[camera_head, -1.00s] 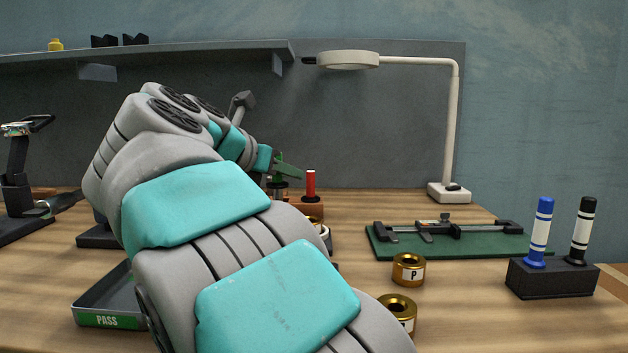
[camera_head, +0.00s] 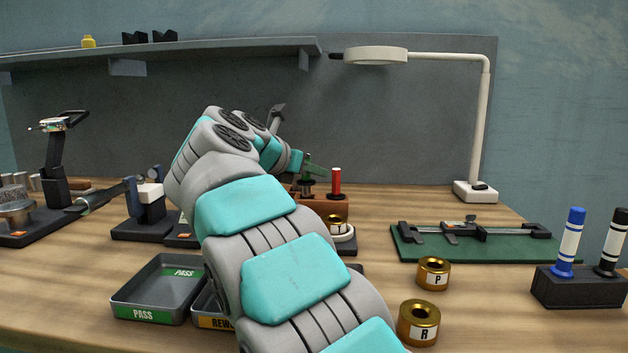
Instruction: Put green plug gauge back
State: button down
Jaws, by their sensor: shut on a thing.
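My gripper (camera_head: 311,167) is shut on the green plug gauge (camera_head: 307,183), which is small and partly hidden by my gripper and wrist. The gauge is upright at the left part of a brown block (camera_head: 330,206), left of a red plug gauge (camera_head: 337,183) that stands in the same block. I cannot tell whether the green gauge's lower end is in a hole or just above the block. My arm hides the block's left side.
Gold rings (camera_head: 433,273) (camera_head: 418,322) stand in front of a green mat (camera_head: 410,250) with a caliper. A black stand (camera_head: 580,290) holds blue and black gauges at right. A PASS tray (camera_head: 122,294) lies left of my arm. A lamp (camera_head: 485,120) stands behind.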

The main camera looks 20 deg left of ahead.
aim_at(309, 182)
jog(key=shift+d+f, duration=0.1)
jog(key=shift+f, duration=0.95)
jog(key=shift+f+b, duration=0.45)
jog(key=shift+b, duration=0.1)
jog(key=c, duration=0.8)
grip_release()
jog(key=shift+r, duration=0.15)
jog(key=shift+r+p, duration=0.55)
jog(key=shift+p, duration=0.3)
jog(key=v, duration=0.4)
jog(key=b+v, duration=0.1)
jog(key=v, duration=0.3)
jog(key=b+v, duration=0.1)
jog(key=v, duration=0.3)
jog(key=shift+s+f, duration=0.1)
jog(key=shift+f, duration=0.2)
